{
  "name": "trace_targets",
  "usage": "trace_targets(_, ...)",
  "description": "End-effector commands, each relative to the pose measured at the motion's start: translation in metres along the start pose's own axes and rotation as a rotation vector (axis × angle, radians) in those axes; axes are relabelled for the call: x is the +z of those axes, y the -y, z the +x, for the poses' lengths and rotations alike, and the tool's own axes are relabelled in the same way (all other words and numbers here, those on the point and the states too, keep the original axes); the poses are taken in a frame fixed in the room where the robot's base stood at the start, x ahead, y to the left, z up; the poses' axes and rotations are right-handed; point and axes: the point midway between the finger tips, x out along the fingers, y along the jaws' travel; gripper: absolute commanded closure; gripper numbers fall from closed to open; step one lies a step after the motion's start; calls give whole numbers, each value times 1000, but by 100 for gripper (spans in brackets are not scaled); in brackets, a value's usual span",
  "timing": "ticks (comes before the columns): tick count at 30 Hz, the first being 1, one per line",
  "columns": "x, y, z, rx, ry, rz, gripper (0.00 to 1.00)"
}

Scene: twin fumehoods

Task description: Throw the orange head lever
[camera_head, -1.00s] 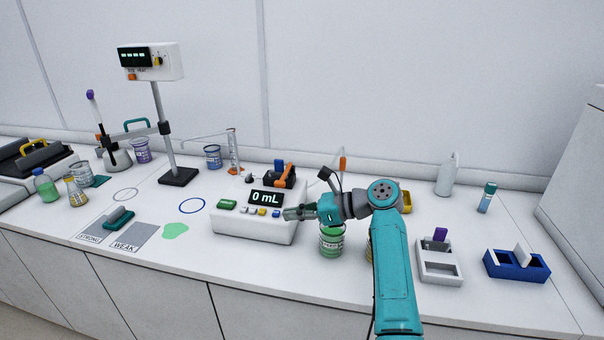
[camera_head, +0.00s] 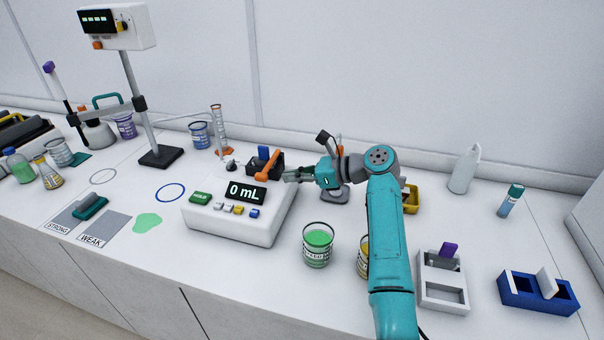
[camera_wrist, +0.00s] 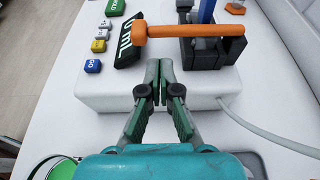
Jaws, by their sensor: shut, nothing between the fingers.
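The orange head lever (camera_head: 268,164) sits on the dark block at the back right of the white pump box (camera_head: 232,222) with the "0 mL" display (camera_head: 246,192). In the wrist view the orange lever (camera_wrist: 190,31) lies across the picture, its rounded head at the left over the display's edge and its other end at the dark mount (camera_wrist: 212,48). My gripper (camera_head: 287,178) is shut and empty, to the right of the lever. In the wrist view my gripper (camera_wrist: 159,66) points at the box, with its tips short of the lever and apart from it.
A blue lever (camera_head: 263,152) stands beside the orange one. Coloured buttons (camera_head: 238,210) line the box front. A beaker of green liquid (camera_head: 317,246) stands right of the box. A pale tube (camera_wrist: 262,128) leaves the box. A graduated cylinder (camera_head: 218,130) stands behind.

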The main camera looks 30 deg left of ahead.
Motion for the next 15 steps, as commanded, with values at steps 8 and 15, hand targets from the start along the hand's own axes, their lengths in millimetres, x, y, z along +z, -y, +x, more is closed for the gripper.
trace_targets(8,0,0,42,1,0,0,100)
trace_targets(15,0,0,53,-1,0,0,100)
